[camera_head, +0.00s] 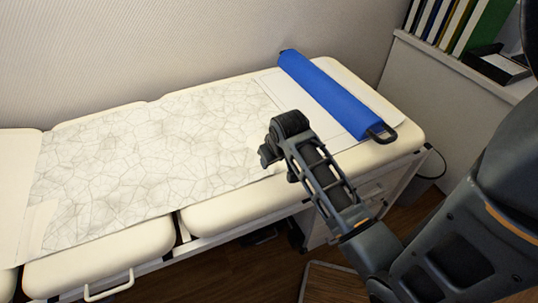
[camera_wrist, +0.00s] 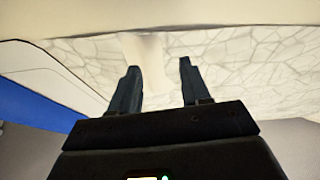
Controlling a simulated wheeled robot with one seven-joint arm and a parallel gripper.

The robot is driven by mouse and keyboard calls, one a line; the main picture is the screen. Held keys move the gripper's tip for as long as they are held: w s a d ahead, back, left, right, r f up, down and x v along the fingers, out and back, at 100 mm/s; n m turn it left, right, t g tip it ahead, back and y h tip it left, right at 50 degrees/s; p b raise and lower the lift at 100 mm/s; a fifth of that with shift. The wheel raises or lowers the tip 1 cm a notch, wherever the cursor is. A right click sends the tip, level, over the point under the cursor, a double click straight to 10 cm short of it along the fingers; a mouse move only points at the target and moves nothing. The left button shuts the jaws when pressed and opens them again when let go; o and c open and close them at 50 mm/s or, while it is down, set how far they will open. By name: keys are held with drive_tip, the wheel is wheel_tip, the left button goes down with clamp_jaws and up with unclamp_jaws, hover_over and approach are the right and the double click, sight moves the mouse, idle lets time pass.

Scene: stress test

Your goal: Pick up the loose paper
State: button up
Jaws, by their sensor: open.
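The loose paper (camera_head: 150,155) is a wide, crinkled white sheet spread along the top of a cream padded exam table (camera_head: 240,212). In the wrist view the crinkled paper (camera_wrist: 240,62) lies beyond and to the right of my fingers. My gripper (camera_wrist: 158,82) is open, with its two dark fingers apart and nothing held between them. A smooth, pale strip shows between and beyond the fingertips. In the head view my gripper (camera_head: 268,158) is at the paper's right end, near the table's front edge. I cannot tell whether it touches the paper.
A blue roll (camera_head: 335,93) with dark ends lies across the table's right end on smooth white paper; its blue also shows in the wrist view (camera_wrist: 35,108). A wall runs behind. A cabinet with binders (camera_head: 455,22) stands at right. A metal handle (camera_head: 108,287) sticks out in front.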

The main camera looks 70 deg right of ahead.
drive_tip(key=shift+m+g+y, duration=0.4)
drive_tip(key=shift+m+y, duration=0.2)
drive_tip(key=d+r, duration=0.1)
drive_tip(key=d, duration=0.1)
drive_tip(key=d+r, duration=0.1)
drive_tip(key=shift+w+d+r, duration=0.2)
drive_tip(key=shift+d+r, duration=0.1)
drive_tip(key=shift+d, duration=0.2)
drive_tip(key=shift+w+a+p+x, duration=0.15)
drive_tip(key=shift+p+x, duration=0.1)
drive_tip(key=shift+x, duration=1.65)
drive_tip(key=shift+w+a+p+x, duration=0.15)
drive_tip(key=shift+p+x, duration=0.1)
drive_tip(key=shift+x, duration=1.65)
clamp_jaws()
